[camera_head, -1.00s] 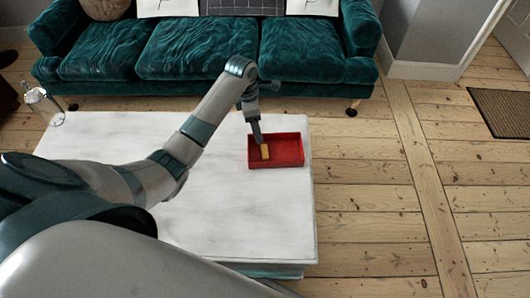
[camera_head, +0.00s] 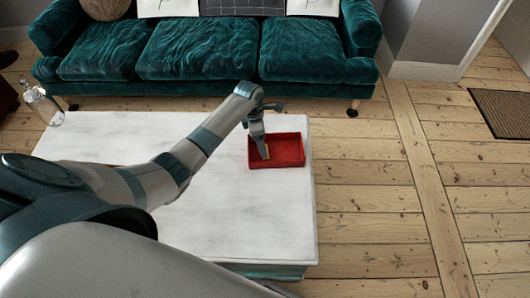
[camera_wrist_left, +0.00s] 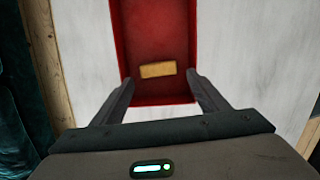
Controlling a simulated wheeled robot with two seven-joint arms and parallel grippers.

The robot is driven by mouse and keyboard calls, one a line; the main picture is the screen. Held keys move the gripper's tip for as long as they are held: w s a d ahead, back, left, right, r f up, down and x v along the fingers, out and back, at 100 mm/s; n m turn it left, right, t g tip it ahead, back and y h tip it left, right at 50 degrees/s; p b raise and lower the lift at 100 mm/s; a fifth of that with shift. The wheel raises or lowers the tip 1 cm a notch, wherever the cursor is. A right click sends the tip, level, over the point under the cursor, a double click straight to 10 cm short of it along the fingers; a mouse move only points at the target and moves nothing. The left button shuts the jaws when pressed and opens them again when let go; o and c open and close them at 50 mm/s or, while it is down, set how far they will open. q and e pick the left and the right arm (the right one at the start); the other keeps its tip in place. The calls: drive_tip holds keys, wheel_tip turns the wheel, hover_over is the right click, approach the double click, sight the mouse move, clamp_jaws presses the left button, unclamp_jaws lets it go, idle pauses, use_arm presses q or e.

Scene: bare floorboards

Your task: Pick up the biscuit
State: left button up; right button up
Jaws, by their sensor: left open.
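The biscuit (camera_wrist_left: 158,69) is a small tan-yellow bar lying on the floor of a red tray (camera_head: 289,152). In the head view the biscuit (camera_head: 266,153) is partly hidden by my left gripper (camera_head: 262,154), which points down at the tray's left part. In the left wrist view my left gripper (camera_wrist_left: 160,82) is open and empty. Its fingers reach over the red tray (camera_wrist_left: 155,22) on both sides of the biscuit, with a gap at each side. I cannot tell how far the fingertips are above the tray floor. My right gripper is not in view.
The tray stands near the right edge of a white table (camera_head: 225,215). A teal sofa (camera_head: 200,50) is behind the table. A clear glass bottle (camera_head: 42,103) stands beyond the table's far left corner. Bare floorboards (camera_head: 375,205) lie to the right.

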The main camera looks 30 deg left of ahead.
use_arm(q)
drive_tip(key=shift+w+d+f+b, duration=0.15)
drive_tip(key=shift+w+f+b, duration=0.05)
drive_tip(key=shift+f, duration=1.1)
drive_tip(key=shift+w+d+f+b, duration=0.1)
drive_tip(key=shift+w+f+b, duration=0.05)
drive_tip(key=shift+f, duration=1.15)
drive_tip(key=c, duration=0.8)
